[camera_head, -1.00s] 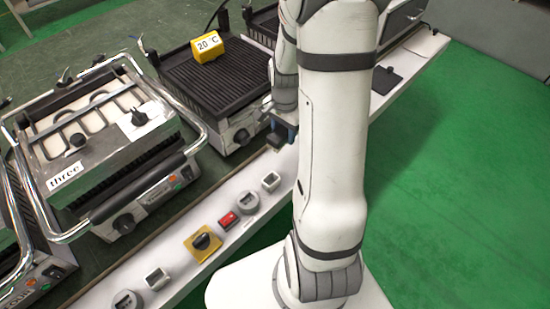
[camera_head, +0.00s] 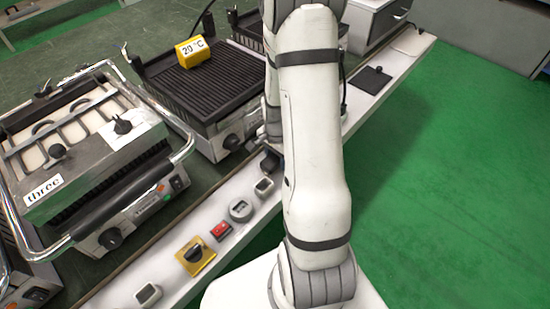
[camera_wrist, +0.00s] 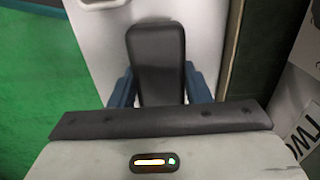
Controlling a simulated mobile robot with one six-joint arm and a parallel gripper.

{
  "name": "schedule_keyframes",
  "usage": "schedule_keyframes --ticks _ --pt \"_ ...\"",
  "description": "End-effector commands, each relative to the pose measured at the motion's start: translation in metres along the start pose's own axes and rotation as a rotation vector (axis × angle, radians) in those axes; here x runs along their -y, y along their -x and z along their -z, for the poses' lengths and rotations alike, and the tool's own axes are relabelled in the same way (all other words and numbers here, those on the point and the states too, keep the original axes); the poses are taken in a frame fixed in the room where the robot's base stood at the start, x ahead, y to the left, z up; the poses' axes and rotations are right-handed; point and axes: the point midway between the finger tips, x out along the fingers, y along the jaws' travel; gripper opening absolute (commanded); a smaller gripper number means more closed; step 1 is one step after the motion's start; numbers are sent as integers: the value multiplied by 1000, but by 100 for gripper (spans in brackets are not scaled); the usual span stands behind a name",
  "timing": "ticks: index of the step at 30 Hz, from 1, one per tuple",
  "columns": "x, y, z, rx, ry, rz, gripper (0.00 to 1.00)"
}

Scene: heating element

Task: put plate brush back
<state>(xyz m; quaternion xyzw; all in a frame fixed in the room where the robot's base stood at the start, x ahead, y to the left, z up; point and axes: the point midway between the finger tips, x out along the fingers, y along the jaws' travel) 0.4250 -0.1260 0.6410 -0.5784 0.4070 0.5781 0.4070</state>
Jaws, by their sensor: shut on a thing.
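The plate brush, seen as a dark grey block with a rounded end (camera_wrist: 157,55), shows in the wrist view. My gripper (camera_wrist: 160,84) is shut on it, with blue fingers on either side. The block lies over the white counter strip in that view, and I cannot tell its height above it. Its bristles are not visible. In the head view my own arm hides most of the gripper and the brush; only a small dark part shows at the arm's left edge above the white counter strip (camera_head: 222,262).
A closed-frame grill labelled "three" (camera_head: 70,165) stands left. A ribbed grill (camera_head: 205,85) carries a yellow "20 C" block (camera_head: 192,51). A yellow-based knob (camera_head: 195,254) and red switch (camera_head: 221,230) line the strip. A black pad (camera_head: 370,80) lies right. Green floor (camera_head: 430,190) is clear.

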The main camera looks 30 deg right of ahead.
Motion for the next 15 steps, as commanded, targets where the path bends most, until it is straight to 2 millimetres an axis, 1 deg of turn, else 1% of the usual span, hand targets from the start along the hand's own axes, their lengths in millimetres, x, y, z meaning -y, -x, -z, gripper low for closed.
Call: schedule_keyframes --ticks 6,7,12,15 --pt "0 -4 0 0 1 0 22" --pt "0 -3 0 0 1 0 45" --pt "0 -3 0 0 1 0 59" --pt "0 -2 0 0 2 0 65"
